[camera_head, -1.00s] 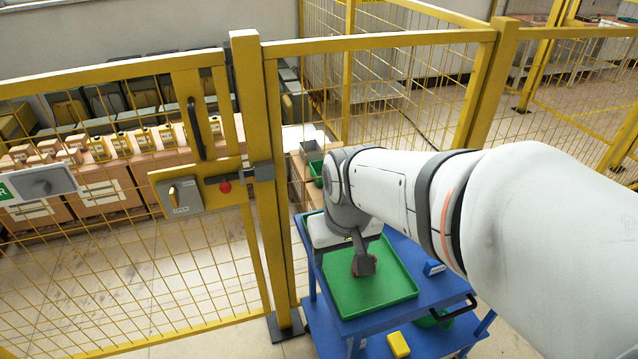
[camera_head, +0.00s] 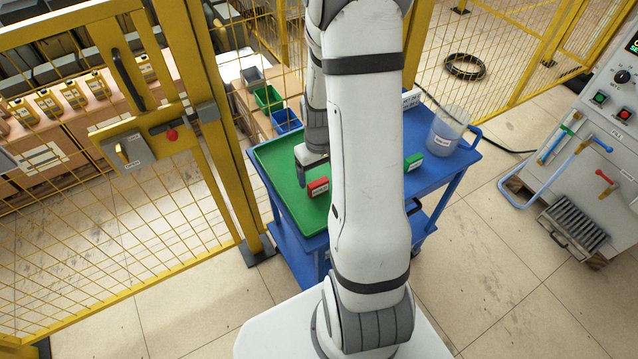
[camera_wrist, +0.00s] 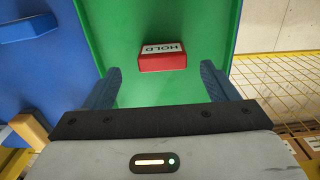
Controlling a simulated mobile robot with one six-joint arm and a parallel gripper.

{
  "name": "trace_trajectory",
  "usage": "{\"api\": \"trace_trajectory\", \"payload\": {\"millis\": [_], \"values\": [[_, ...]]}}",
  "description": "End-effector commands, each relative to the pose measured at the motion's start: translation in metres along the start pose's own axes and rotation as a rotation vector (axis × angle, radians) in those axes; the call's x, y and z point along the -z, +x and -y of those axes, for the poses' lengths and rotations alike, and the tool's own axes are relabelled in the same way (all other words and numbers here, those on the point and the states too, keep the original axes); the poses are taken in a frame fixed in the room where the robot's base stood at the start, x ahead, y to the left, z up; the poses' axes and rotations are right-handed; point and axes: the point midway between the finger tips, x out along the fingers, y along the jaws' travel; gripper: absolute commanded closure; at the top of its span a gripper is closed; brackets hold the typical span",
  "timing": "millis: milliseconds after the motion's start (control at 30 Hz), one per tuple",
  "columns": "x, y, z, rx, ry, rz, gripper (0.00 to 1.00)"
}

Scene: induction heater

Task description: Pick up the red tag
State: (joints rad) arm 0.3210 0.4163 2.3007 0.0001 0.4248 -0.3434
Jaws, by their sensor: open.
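The red tag (camera_head: 318,187) is a small block with a white label face, lying on the green tray (camera_head: 279,187). It also shows in the wrist view (camera_wrist: 162,62), where its label reads "HOLD". My gripper (camera_head: 301,183) hangs over the tray, just left of the red tag in the head view. In the wrist view my gripper (camera_wrist: 160,76) has its two fingers wide apart and nothing between them touching the tag. The tag lies ahead of the gap, roughly centred. The fingers' height above the tray is hard to judge.
The green tray lies on a blue cart (camera_head: 440,174). A green tag (camera_head: 414,161) and a translucent bucket (camera_head: 446,132) stand on the cart's right side. A yellow mesh fence (camera_head: 205,150) rises left and behind. A control cabinet (camera_head: 606,125) stands at the right.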

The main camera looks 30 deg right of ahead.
Motion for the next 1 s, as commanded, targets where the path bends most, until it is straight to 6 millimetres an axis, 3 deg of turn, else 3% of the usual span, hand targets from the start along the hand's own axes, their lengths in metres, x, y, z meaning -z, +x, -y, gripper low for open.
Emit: {"api": "trace_trajectory", "payload": {"millis": [500, 800, 1000], "values": [[0.001, 0.052, 0.003, 0.001, -0.001, 0.002, 0.2], [0.002, 0.056, 0.003, 0.0, -0.002, -0.001, 0.2], [0.002, 0.056, 0.004, 0.0, -0.002, 0.0, 0.36]]}}
